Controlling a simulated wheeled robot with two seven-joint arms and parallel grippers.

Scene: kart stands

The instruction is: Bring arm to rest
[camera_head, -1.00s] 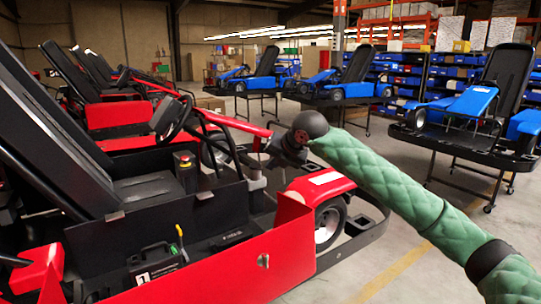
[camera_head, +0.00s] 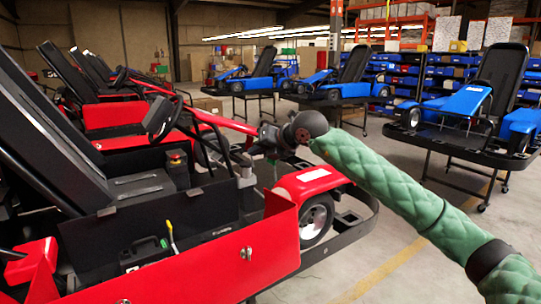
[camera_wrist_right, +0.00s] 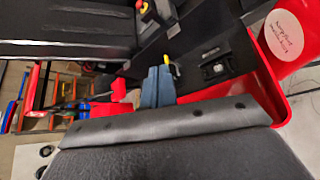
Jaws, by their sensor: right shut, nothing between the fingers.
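My right arm (camera_head: 390,185), in a green quilted sleeve, comes in from the lower right of the head view and ends in a dark wrist joint. My right gripper (camera_head: 262,143) is beyond it, over the near red kart (camera_head: 220,262); its fingertips are hard to make out there. In the right wrist view the blue-grey fingers of the right gripper (camera_wrist_right: 158,84) are shut and empty, with the kart's black and red body behind them. I cannot tell whether they touch the kart. My left gripper is in neither view.
Blue karts on stands (camera_head: 475,148) are at the right and back, before blue-bin shelving. Open floor (camera_head: 410,235) lies right of the red kart.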

